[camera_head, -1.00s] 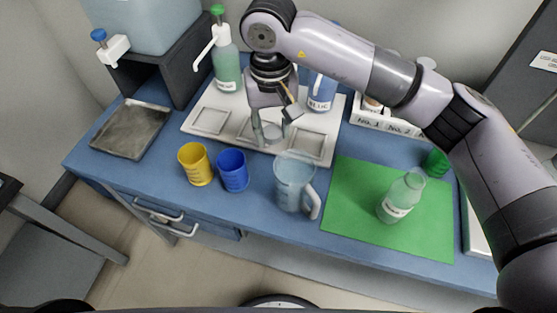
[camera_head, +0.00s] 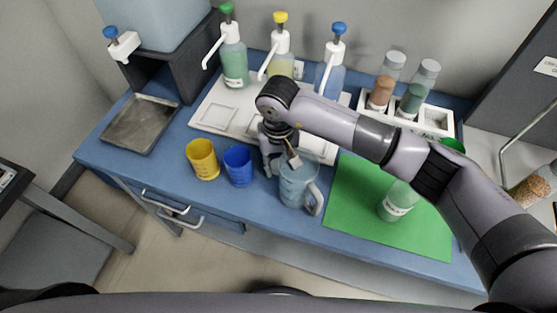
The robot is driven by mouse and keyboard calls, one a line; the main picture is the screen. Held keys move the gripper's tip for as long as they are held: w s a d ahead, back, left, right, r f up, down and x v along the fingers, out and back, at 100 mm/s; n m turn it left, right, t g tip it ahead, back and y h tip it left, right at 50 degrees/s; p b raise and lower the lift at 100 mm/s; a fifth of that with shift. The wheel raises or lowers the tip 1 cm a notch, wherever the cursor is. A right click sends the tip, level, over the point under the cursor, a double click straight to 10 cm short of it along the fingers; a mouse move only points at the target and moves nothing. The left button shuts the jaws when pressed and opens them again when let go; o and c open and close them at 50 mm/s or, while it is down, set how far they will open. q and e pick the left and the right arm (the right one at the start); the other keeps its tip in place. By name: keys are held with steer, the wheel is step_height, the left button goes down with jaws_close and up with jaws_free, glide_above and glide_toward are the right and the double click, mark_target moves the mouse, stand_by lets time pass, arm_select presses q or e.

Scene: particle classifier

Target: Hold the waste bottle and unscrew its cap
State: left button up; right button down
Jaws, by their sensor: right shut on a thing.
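A clear bottle with a pale green tint and a white label (camera_head: 398,208) stands on the green mat. Its label is too small to read, and my right arm hides its neck. My right gripper (camera_head: 281,167) points down beside the rim of the clear jug (camera_head: 297,190), well left of the bottle. It is shut on a small greyish thing, largely hidden between the fingers and hard to make out. No cap can be told for certain. My left gripper is not in view.
A yellow cup (camera_head: 203,160) and a blue cup (camera_head: 239,166) stand left of the jug. A white tray (camera_head: 212,116), pump bottles and a vial rack (camera_head: 437,120) line the back. The green mat (camera_head: 350,205) has free room left of the bottle.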

steer(key=shift+f+b, duration=0.25)
steer(key=shift+b, duration=0.05)
steer(key=c, duration=1.2)
jaws_free()
steer(key=shift+r, duration=0.1)
